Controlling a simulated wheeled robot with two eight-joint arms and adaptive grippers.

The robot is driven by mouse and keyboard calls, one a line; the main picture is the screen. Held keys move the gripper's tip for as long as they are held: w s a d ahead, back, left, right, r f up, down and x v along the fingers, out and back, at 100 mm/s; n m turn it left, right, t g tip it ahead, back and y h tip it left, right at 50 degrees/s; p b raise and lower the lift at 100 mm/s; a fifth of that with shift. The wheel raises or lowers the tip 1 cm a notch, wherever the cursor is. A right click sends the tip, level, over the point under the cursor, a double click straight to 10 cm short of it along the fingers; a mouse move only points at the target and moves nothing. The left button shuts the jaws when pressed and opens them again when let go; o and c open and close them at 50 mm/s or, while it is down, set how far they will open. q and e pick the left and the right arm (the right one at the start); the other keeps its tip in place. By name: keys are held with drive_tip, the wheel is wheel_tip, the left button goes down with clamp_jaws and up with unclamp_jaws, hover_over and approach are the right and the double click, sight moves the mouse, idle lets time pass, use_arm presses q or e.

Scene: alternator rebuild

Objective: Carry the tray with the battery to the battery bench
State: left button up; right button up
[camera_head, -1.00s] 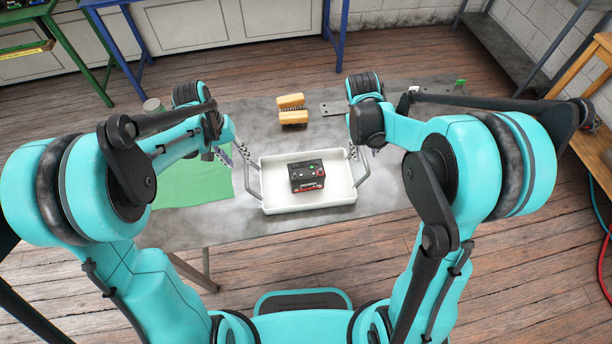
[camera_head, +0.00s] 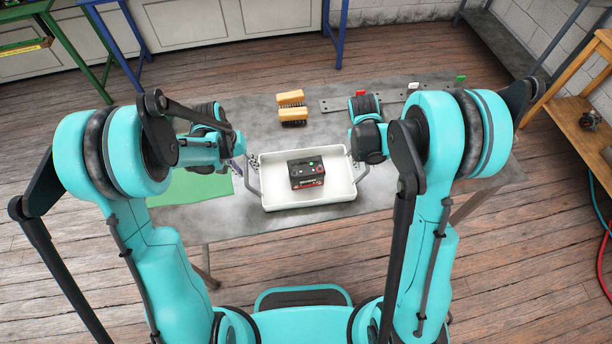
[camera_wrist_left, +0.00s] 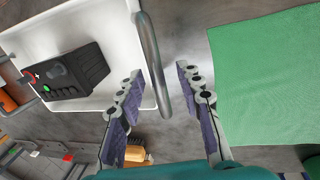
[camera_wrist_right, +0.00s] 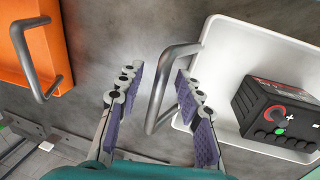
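A white tray (camera_head: 282,204) with a metal handle at each end rests on the grey table. A black battery (camera_head: 306,173) with red and green marks sits upright in it. My left gripper (camera_head: 244,163) is at the tray's left handle; in the left wrist view its fingers (camera_wrist_left: 160,108) are apart, with the handle (camera_wrist_left: 154,65) between or just beyond them. My right gripper (camera_head: 356,160) is at the right handle; in the right wrist view its fingers (camera_wrist_right: 155,98) are apart, with the handle (camera_wrist_right: 168,82) between them. I cannot tell whether either touches.
A green mat (camera_head: 190,188) lies left of the tray. An orange tray with a handle (camera_wrist_right: 42,55) shows in the right wrist view. A blue-legged bench (camera_head: 340,45) stands beyond open floor.

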use_arm(q)
clamp_jaws()
use_arm(e)
clamp_jaws()
use_arm(q)
drive_tip(key=shift+r, duration=0.2)
use_arm(e)
drive_tip(key=shift+r, duration=0.2)
